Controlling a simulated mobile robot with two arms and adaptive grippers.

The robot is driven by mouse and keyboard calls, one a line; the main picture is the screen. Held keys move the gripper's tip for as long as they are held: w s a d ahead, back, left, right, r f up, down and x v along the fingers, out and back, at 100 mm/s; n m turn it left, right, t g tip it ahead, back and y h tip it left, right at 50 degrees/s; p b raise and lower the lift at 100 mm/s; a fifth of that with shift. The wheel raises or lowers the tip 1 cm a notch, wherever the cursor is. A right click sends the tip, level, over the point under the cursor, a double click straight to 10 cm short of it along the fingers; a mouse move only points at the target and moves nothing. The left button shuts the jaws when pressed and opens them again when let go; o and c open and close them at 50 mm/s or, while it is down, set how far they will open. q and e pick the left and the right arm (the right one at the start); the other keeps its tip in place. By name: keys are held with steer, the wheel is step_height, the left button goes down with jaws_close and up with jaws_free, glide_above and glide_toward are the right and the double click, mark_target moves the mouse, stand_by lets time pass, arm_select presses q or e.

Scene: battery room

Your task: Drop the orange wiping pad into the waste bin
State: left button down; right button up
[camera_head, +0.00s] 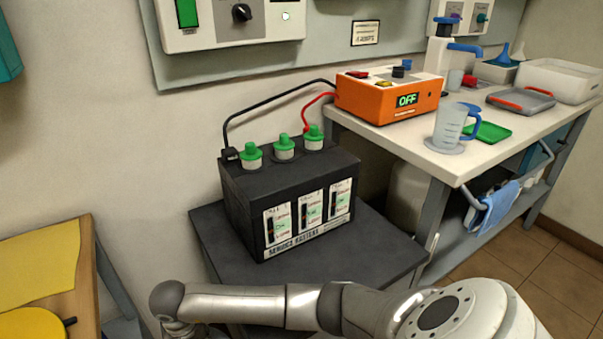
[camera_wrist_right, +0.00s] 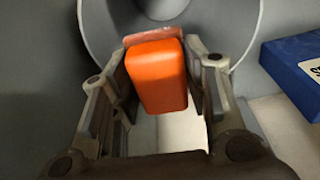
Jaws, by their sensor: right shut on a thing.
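The orange wiping pad (camera_wrist_right: 158,76) is held between the two fingers of my right gripper (camera_wrist_right: 160,70) in the right wrist view. A dull reddish strip shows along its far edge. Behind the pad is a large grey round shape with a curved rim (camera_wrist_right: 254,30), which looks like the waste bin. I cannot tell how far the pad is from it or whether it is over its opening. In the head view, my arm crosses the bottom, with its gripper and the pad out of sight. My left gripper is in neither view.
A blue box (camera_wrist_right: 297,70) lies right of the gripper. In the head view, a black battery (camera_head: 285,195) sits on a dark stand (camera_head: 350,262), wired to an orange charger (camera_head: 385,100) on the white bench (camera_head: 440,166). A wooden table (camera_head: 85,285) is at left.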

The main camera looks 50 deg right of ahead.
stand_by(0.3)
steer(key=o, duration=1.1)
steer(key=shift+c, duration=0.2)
step_height(320, 180, up, 12)
steer(key=s, duration=0.1)
steer(key=shift+s+a, duration=0.15)
steer(key=shift+a, duration=0.1)
steer(key=shift+f, duration=0.15)
